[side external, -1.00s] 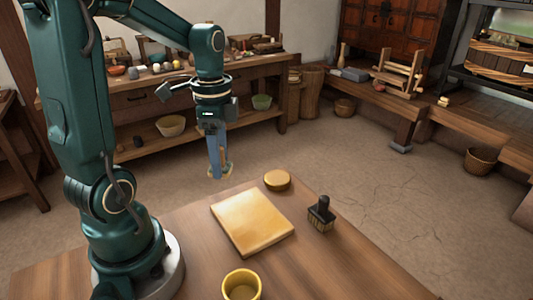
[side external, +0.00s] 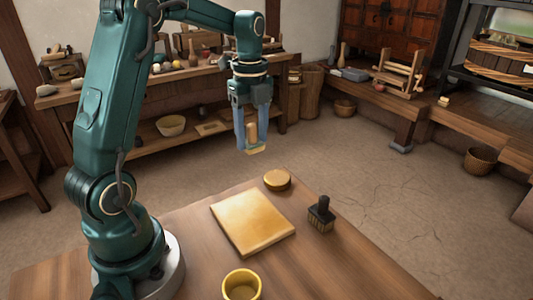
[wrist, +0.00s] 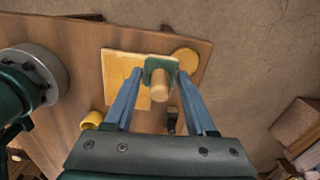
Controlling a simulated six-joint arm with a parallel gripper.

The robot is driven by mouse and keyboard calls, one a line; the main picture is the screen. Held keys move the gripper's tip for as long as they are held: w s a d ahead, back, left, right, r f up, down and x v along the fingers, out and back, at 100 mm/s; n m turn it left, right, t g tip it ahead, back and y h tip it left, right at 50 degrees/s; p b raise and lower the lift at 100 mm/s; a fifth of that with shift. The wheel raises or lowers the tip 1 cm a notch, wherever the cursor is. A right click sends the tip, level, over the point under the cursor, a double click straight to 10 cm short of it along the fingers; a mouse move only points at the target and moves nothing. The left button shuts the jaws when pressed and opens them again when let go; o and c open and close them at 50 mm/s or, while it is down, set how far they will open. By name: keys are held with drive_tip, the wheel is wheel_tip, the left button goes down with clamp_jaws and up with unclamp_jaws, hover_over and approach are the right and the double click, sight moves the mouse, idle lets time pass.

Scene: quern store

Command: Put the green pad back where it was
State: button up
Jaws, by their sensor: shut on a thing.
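My gripper (side external: 252,144) is shut on the green pad, a small block with a pale wooden knob (side external: 252,130). It holds the pad in the air, beyond the table's far edge in the side view and clear of the tabletop. A flat yellow square board (side external: 253,222) lies on the wooden table (side external: 330,270). The pad's underside looks yellowish in the side view. No marked spot for the pad is clear.
A round yellow disc (side external: 277,180) lies behind the board. A black-handled brush (side external: 321,214) stands to its right, and a yellow cup (side external: 241,286) stands at the front. Bare tabletop lies to the right of the cup. A cluttered workbench (side external: 160,100) stands behind.

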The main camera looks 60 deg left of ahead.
drive_tip(key=w+d+f, duration=0.2)
drive_tip(key=d, duration=0.1)
drive_tip(key=w+d+f, duration=0.1)
drive_tip(key=d+f, duration=0.1)
drive_tip(key=d, duration=0.1)
drive_tip(key=w+d+f, duration=0.2)
drive_tip(key=d, duration=0.1)
drive_tip(key=shift+w+d+f, duration=0.25)
drive_tip(key=shift+w+f, duration=0.1)
drive_tip(key=shift+f, duration=2.05)
drive_tip(key=o, duration=1.3)
drive_tip(key=shift+f, duration=0.15)
wheel_tip(320, 180, up, 12)
drive_tip(key=s+d+r+n+t, duration=0.3)
drive_tip(key=s+r+n, duration=0.3)
drive_tip(key=s+n, duration=0.25)
drive_tip(key=s+f+n+t, duration=0.1)
drive_tip(key=s+n, duration=0.2)
drive_tip(key=s+d+f+n, duration=0.1)
drive_tip(key=s+n, duration=0.1)
drive_tip(key=s, duration=0.1)
drive_tip(key=s+f+n+t, duration=0.1)
drive_tip(key=s+n, duration=0.2)
drive_tip(key=s, duration=0.1)
drive_tip(key=shift+d+f+n+t, duration=0.15)
drive_tip(key=shift+d+n+t, duration=0.1)
drive_tip(key=shift+n+t, duration=0.1)
